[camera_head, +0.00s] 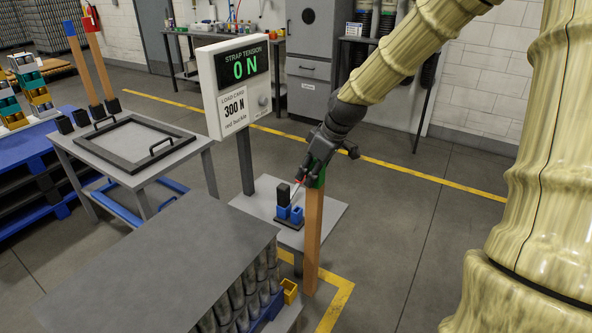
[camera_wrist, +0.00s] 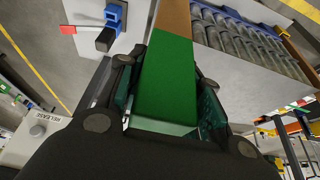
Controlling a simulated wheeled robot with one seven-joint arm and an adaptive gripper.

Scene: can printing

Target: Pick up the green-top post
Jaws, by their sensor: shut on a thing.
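The green-top post is a long tan wooden post (camera_head: 313,235) with a green top (camera_wrist: 167,75). My gripper (camera_head: 319,172) is shut on the green top, with fingers on both sides of it in the wrist view (camera_wrist: 165,85). The post hangs nearly upright below my gripper, in front of the small grey table. Its lower end is near the yellow floor line; I cannot tell whether it touches anything. A blue-top post (camera_head: 79,65) and a red-top post (camera_head: 98,60) stand in black sockets at the left.
A grey table (camera_head: 180,150) with a black-handled frame stands left. The strap tension display (camera_head: 236,85) and small table (camera_head: 327,213) with blue buckle parts (camera_head: 290,213) are close by. A grey-topped rack of cans (camera_head: 165,265) fills the front. Floor at right is clear.

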